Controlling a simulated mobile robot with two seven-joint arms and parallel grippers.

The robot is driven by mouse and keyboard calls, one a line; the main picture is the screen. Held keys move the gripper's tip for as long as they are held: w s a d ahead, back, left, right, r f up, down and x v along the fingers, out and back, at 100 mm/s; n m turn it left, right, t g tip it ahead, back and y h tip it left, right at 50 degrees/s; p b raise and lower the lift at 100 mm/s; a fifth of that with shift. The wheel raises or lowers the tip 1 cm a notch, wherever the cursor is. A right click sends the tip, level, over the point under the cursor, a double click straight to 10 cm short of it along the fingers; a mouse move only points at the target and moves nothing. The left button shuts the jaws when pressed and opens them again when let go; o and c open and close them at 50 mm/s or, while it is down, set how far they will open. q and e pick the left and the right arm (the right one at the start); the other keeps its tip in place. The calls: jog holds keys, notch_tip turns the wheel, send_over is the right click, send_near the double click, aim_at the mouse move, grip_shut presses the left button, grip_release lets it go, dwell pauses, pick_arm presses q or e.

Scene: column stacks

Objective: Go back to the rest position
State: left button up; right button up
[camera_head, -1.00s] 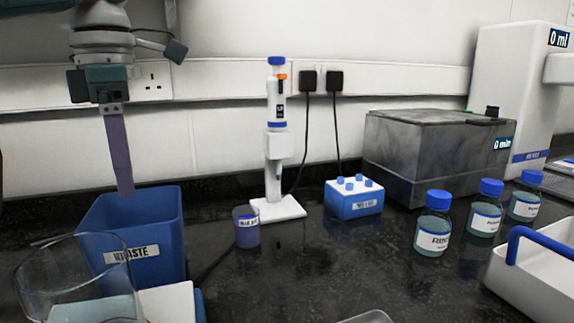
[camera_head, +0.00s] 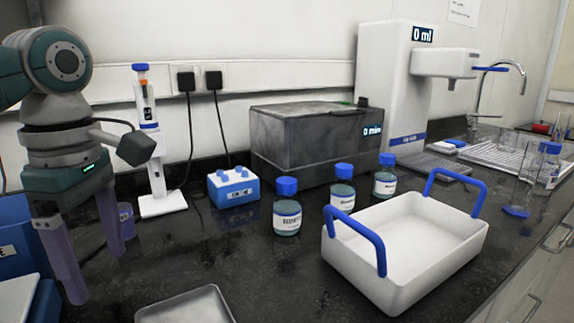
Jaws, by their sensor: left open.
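My left gripper (camera_head: 92,270) is at the left of the head view, pointing down with its two purple fingers apart and nothing between them. It hangs in front of the small purple cup (camera_head: 126,221), which is partly hidden behind a finger. The blue waste bin (camera_head: 17,247) is left of the gripper, cut off by the picture edge. My right gripper does not show.
A pipette on a stand (camera_head: 157,150), a blue rack (camera_head: 233,188), a grey metal box (camera_head: 300,145) and several blue-capped bottles (camera_head: 287,212) stand on the dark bench. A white tray with blue handles (camera_head: 420,275) is at front right. Bare bench lies before the bottles.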

pick_arm(q)
jog(key=s+d+f+m+p, duration=0.1)
jog(key=s+d+m, duration=0.1)
jog(key=s+d+f+m+p, duration=0.1)
jog(key=s+d+m, duration=0.1)
jog(key=m, duration=0.1)
jog(key=s+d+f+m+h+p, duration=0.1)
jog(key=s+d+m, duration=0.1)
jog(key=shift+s+d+f+m+t, duration=0.25)
jog(key=shift+f+m+t, duration=0.05)
jog(key=shift+m, duration=0.1)
jog(key=s+d+m+p, duration=0.1)
jog(key=s+m, duration=0.2)
jog(key=s+d+m+p, duration=0.1)
jog(key=s, duration=0.1)
jog(key=shift+s+d+m+t+h+p, duration=0.15)
jog(key=shift+d+m+t+h+p, duration=0.15)
jog(key=shift+t+h, duration=0.1)
jog(key=s+m, duration=0.1)
jog(key=s+r+m+p, duration=0.1)
jog(key=s, duration=0.1)
jog(key=s+r+m+t+p, duration=0.1)
jog(key=s, duration=0.1)
jog(key=shift+a, duration=0.15)
jog(key=s+a+r+m+t+y+p, duration=0.1)
jog(key=s+a+r+m+p, duration=0.2)
jog(key=s+a+r+m, duration=0.4)
notch_tip(320, 180, up, 36)
jog(key=d+n+p, duration=0.2)
jog(key=p, duration=3.5)
